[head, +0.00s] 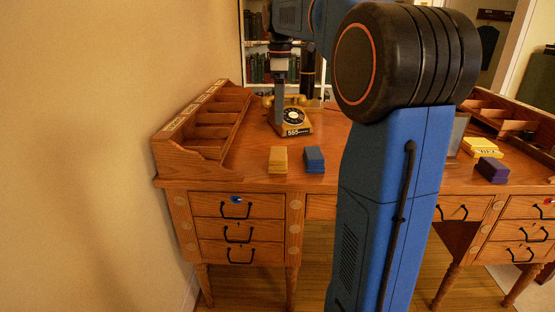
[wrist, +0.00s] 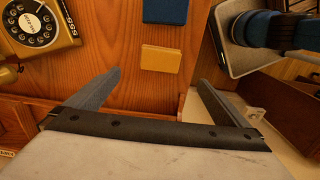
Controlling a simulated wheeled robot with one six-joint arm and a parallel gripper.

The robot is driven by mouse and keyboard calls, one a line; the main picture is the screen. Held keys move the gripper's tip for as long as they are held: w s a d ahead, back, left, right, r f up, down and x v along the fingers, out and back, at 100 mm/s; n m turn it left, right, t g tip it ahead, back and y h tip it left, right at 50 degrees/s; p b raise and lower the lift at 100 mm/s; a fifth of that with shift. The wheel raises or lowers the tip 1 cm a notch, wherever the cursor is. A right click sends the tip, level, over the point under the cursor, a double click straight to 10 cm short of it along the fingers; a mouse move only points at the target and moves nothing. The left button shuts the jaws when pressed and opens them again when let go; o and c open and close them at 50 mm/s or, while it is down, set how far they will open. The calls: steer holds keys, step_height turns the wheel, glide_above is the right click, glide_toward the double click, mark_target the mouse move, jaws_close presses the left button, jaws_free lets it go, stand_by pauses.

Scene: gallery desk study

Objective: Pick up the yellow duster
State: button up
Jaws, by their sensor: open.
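A dull yellow block, which looks like the yellow duster (head: 278,160), stands near the front edge of the desk, left of a blue block (head: 314,159). In the wrist view the yellow duster (wrist: 162,59) lies just beyond and between my fingertips, with the blue block (wrist: 165,10) past it at the top edge. My gripper (wrist: 160,78) is open and nothing is between its fingers. In the head view my gripper (head: 279,118) points down in front of the telephone, behind the duster. The height gap to the duster is hard to judge.
A yellow telephone (head: 291,121) stands behind the blocks; it also shows in the wrist view (wrist: 38,28). A wooden pigeonhole rack (head: 215,125) borders the left side. Bright yellow items (head: 481,147) and a purple block (head: 492,170) sit at the right. My arm hides the desk's middle.

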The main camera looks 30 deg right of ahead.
mark_target(278, 152)
step_height(278, 152, down, 12)
steer(key=shift+r, duration=0.25)
steer(key=shift+w+a+f, duration=0.1)
steer(key=shift+f, duration=1.3)
steer(key=shift+a+f, duration=0.1)
steer(key=shift+f, duration=1.3)
steer(key=c, duration=1.1)
steer(key=shift+r, duration=0.15)
step_height(278, 152, up, 10)
steer(key=shift+f, duration=0.1)
